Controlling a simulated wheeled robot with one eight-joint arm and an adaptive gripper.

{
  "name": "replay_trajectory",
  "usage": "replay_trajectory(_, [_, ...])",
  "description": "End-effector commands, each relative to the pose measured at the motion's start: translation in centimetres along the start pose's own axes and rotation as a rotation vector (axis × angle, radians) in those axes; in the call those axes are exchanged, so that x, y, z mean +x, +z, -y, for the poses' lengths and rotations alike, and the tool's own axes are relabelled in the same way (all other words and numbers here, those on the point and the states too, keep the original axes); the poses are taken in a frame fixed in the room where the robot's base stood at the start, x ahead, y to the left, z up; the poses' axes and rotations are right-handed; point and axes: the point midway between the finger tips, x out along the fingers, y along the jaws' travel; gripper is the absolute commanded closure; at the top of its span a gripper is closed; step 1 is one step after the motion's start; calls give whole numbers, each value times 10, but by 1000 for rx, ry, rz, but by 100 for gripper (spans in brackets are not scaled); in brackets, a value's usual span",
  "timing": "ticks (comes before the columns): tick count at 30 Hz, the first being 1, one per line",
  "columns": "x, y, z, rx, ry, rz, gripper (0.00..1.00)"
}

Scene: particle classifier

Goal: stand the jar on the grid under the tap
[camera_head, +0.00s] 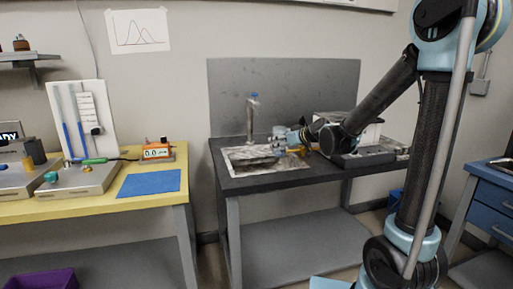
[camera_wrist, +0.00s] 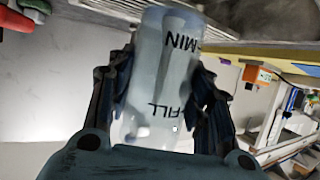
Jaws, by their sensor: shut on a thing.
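The jar (camera_wrist: 165,80) is a pale translucent cylinder with the marks "MIN" and "FILL", upside down in the wrist view. My gripper (camera_wrist: 160,85) is shut on it, with a dark finger on each side. In the head view my gripper (camera_head: 281,137) is over the right part of the sink, and the jar there is small and hard to make out. The tap (camera_head: 251,118), with a blue top, rises behind the sink (camera_head: 240,160), left of my gripper. The grid (camera_head: 262,159) seems to be the grey surface in the sink; its detail is too small to tell.
The sink is set in a dark bench (camera_head: 229,184) with a grey back panel (camera_head: 300,85). A grey tray and a pale box stand at its right, behind my arm. A yellow table (camera_head: 100,207) with instruments and a blue mat (camera_head: 150,183) stands to the left, across a gap.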

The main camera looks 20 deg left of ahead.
Motion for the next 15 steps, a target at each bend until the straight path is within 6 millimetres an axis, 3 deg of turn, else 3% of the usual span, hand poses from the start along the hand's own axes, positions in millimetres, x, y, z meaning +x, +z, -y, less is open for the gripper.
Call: replay_trajectory(15, [103, -43, 1, -1, -2, -1, 80])
